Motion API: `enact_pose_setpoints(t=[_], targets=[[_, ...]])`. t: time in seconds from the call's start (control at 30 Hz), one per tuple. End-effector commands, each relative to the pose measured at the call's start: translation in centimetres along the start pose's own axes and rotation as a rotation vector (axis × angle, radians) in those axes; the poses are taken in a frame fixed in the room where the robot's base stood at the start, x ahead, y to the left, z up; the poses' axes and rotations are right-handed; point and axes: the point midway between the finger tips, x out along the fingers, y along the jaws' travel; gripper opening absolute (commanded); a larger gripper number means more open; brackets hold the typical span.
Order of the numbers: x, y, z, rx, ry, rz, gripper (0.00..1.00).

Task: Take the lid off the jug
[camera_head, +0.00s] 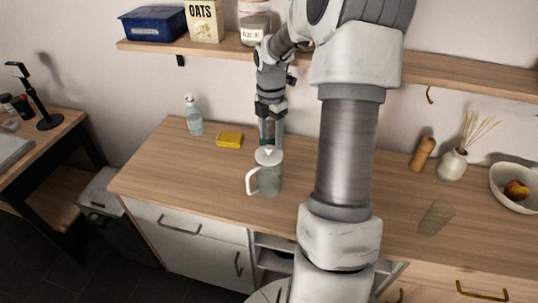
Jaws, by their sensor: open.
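The jug (269,180) stands upright on the wooden counter. It is a greenish see-through vessel with a white handle on its left side. Its white lid (266,156) sits on top, with a small raised knob at its middle. My gripper (269,143) points down just above the lid and is open. From this view I cannot tell whether the fingers touch the knob or stand just behind it.
A yellow sponge (229,140) and a soap bottle (195,115) are left of the jug. A glass (436,217), a reed diffuser (453,163) and a bowl (514,187) are on the right. A shelf (221,47) runs above, behind my arm.

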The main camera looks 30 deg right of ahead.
Motion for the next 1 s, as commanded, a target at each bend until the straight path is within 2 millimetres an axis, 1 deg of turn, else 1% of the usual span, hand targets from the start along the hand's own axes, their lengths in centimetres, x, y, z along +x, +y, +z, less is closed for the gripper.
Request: enact_pose_setpoints(t=[0.03,0.1,0.2,0.3,0.47,0.5,0.57,0.6,0.67,0.7,0.83,0.87,1.0], targets=[[0.9,0.2,-0.4,-0.002,0.002,-0.003,0.64],[2.0,0.2,-0.5,-0.001,0.003,-0.003,0.64],[2.9,0.2,-0.4,-0.001,0.002,-0.001,0.64],[3.3,0.3,-0.4,0.0,0.0,0.0,0.64],[3.3,0.3,-0.4,0.0,0.0,0.0,0.64],[3.3,0.2,-0.4,0.0,0.0,0.0,0.62],[3.3,0.2,-0.4,0.0,0.0,0.0,0.51],[3.3,0.2,-0.4,0.0,0.0,0.0,0.44],[3.3,0.2,-0.4,0.0,0.0,0.0,0.33],[3.3,0.2,-0.4,0.0,0.0,0.0,0.26],[3.3,0.2,-0.4,0.0,0.0,0.0,0.02],[3.3,0.2,-0.4,0.0,0.0,0.0,0.0],[3.2,0.3,-0.4,0.0,0.0,0.0,0.0]])
